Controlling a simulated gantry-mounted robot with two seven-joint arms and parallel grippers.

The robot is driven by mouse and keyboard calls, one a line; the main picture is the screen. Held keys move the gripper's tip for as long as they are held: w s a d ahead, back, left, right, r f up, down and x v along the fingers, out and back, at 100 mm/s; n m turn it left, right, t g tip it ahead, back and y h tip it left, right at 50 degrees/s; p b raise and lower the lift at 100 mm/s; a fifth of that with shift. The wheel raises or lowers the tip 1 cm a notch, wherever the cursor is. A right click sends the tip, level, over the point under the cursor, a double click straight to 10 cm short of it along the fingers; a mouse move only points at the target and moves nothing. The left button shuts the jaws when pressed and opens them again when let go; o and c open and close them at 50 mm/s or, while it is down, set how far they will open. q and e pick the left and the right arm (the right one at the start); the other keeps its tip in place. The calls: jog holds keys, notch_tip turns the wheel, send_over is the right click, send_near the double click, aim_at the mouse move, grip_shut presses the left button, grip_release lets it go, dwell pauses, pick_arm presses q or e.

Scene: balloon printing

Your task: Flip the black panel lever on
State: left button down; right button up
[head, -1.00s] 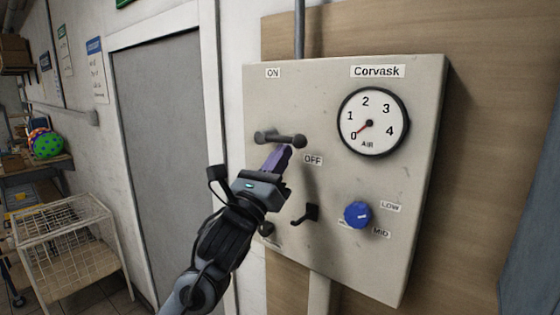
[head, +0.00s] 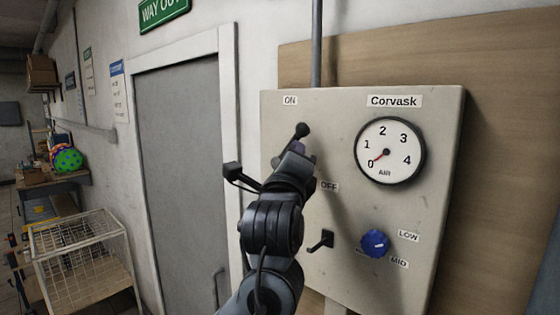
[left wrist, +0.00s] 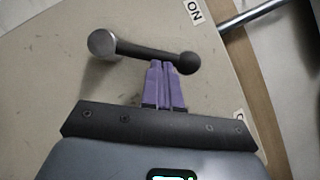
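The black panel lever (head: 301,131) is on the upper left of the grey panel (head: 345,105), between the ON label (head: 290,100) and the OFF label (head: 329,187). It tilts up and right, its knob end raised toward ON. My left arm hides part of it in the head view. In the left wrist view, the lever (left wrist: 145,51) shows whole, with a grey round end and a black knob. My left gripper (left wrist: 163,68) is shut and empty, its purple fingers together. Its tips are at the lever's lower side near the knob; contact is unclear. My right gripper is out of view.
The panel also carries an air gauge (head: 390,151) with its needle near 0, a blue knob (head: 375,243) and a small black switch (head: 321,240). A conduit (head: 316,45) rises above it. A door (head: 183,170) and wire cart (head: 85,260) stand left.

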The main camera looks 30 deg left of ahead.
pick_arm(q)
jog(key=r+n+g, duration=0.1)
jog(key=n, duration=0.1)
jog(key=a+r+n+g+y, duration=0.1)
jog(key=n, duration=0.1)
jog(key=shift+w+a, duration=0.15)
jog(key=shift+w+a+r+n+g+p, duration=0.15)
jog(key=shift+a+r+n+g, duration=0.15)
jog(key=shift+a+n+g, duration=0.5)
jog(key=shift+w+a+r+n+g+p, duration=0.15)
jog(key=shift+a+r+n+g, duration=0.2)
jog(key=shift+n, duration=0.75)
jog(key=shift+d, duration=0.1)
jog(key=w+d+b+v, duration=0.1)
jog(key=b+v, duration=0.5)
jog(key=v, duration=0.7)
jog(key=shift+d, duration=0.65)
